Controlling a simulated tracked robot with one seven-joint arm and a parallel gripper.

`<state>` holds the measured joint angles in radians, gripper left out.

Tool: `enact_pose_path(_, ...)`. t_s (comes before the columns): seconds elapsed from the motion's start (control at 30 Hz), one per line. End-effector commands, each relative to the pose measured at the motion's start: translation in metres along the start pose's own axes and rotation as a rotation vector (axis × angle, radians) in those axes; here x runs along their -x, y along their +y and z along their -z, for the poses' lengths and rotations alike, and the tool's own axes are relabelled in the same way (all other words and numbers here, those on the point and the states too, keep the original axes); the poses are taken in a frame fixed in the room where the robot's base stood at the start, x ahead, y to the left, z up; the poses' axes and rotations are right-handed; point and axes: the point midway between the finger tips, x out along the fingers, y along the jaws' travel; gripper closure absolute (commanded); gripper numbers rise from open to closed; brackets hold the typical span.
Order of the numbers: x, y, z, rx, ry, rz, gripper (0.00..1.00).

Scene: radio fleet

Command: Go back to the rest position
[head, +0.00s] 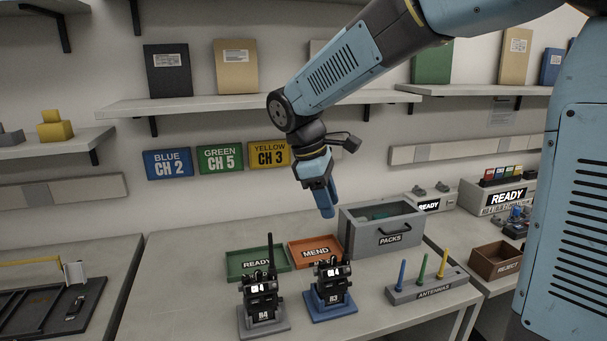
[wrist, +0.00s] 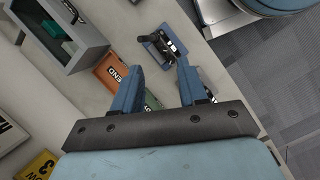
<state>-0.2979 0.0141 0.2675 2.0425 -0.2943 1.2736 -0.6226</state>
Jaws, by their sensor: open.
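My gripper (head: 326,204) hangs pointing down above the back of the table, near the left end of the packs bin. In the wrist view my gripper (wrist: 158,85) has its two blue fingers apart with nothing between them. Radio R4 (head: 260,297) stands upright on a grey stand at the front of the table, with a long antenna. Radio R3 (head: 331,283) stands on a blue stand to its right; a radio on a blue stand (wrist: 160,45) also shows beyond the fingertips in the wrist view.
The green READY tray (head: 240,275) and orange MEND tray (head: 338,259) lie behind the radios. The grey PACKS bin (head: 352,238) stands right of them. The ANTENNAS rack (head: 402,295) holds upright coloured antennas. A brown REJECT box (head: 487,272) is at right. Shelves (head: 200,100) line the wall.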

Motion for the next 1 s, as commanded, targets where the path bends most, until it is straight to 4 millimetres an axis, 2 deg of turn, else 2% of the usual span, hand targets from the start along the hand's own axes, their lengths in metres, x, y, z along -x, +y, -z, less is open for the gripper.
enact_pose_path(0.03, 0.003, -0.002, -0.018, -0.067, 0.023, -0.010, 0.58)
enact_pose_path(0.1, 0.005, -0.006, -0.037, -0.159, 0.057, -0.017, 0.58)
enact_pose_path(0.5, 0.004, -0.040, -0.134, -0.680, 0.272, -0.050, 0.58)
enact_pose_path(0.8, -0.005, -0.076, -0.189, -1.061, 0.461, -0.054, 0.58)
enact_pose_path(1.0, -0.013, -0.096, -0.211, -1.257, 0.572, -0.047, 0.58)
